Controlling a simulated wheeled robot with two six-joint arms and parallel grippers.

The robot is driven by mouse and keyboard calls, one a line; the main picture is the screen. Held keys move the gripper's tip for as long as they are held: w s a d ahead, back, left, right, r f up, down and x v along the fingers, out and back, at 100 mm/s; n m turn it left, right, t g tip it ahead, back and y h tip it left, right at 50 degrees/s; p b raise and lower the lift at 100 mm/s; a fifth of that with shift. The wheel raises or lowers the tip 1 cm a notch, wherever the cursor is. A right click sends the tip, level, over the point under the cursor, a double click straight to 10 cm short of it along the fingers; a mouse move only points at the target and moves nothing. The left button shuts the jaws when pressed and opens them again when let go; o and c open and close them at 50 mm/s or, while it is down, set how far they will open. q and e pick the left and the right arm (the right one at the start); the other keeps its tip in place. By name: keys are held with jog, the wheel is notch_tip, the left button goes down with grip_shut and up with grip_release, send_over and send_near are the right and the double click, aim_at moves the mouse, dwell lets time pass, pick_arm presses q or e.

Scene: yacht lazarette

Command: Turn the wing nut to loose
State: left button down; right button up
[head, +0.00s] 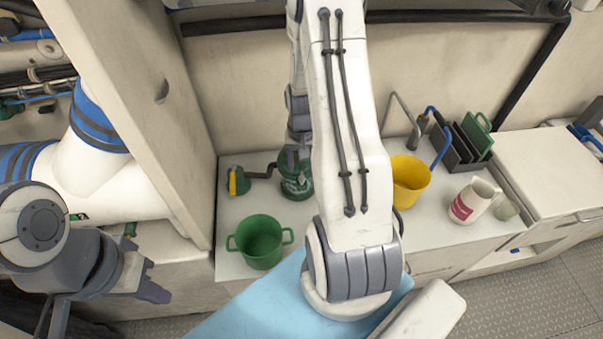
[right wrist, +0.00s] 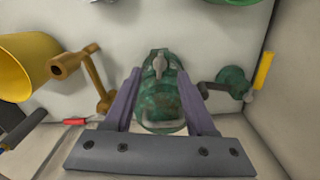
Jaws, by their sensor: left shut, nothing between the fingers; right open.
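The wing nut (right wrist: 160,62) is a small grey metal piece on top of a mottled green round body (right wrist: 162,100) in the right wrist view. In the head view the green body (head: 296,184) stands on the white counter, partly behind my right arm; I cannot make out the wing nut there. My right gripper (right wrist: 159,75) is open, its two purple-grey fingers on either side of the green body and near the nut. Contact cannot be told. My left gripper (head: 150,292) is shut and empty at the lower left, well away from the counter.
A green two-handled pot (head: 262,243) stands in front of the green body. A green fitting with a yellow part (head: 236,181) is to its left. A yellow container (head: 409,181), a white jug (head: 474,201) and a dark rack (head: 462,146) stand right. A brown crank (right wrist: 75,65) is beside my right gripper.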

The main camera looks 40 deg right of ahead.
aim_at(301, 176)
notch_tip(301, 176, up, 6)
jog(key=shift+r, duration=0.2)
dwell(0.5)
jog(key=s+a+r+n, duration=0.1)
jog(key=a+r+n, duration=0.25)
jog(key=a, duration=0.55)
jog(key=a+r+n, duration=0.3)
jog(key=a+r, duration=0.1)
jog(key=a, duration=0.5)
jog(key=s+a+r+n, duration=0.2)
jog(key=s+a+n, duration=0.2)
jog(key=s+a, duration=0.2)
jog(key=s+a+r+n+y, duration=0.1)
jog(key=s+a+n, duration=0.4)
jog(key=s, duration=0.5)
jog(key=shift+a+r, duration=0.9)
jog(key=shift+a, duration=0.35)
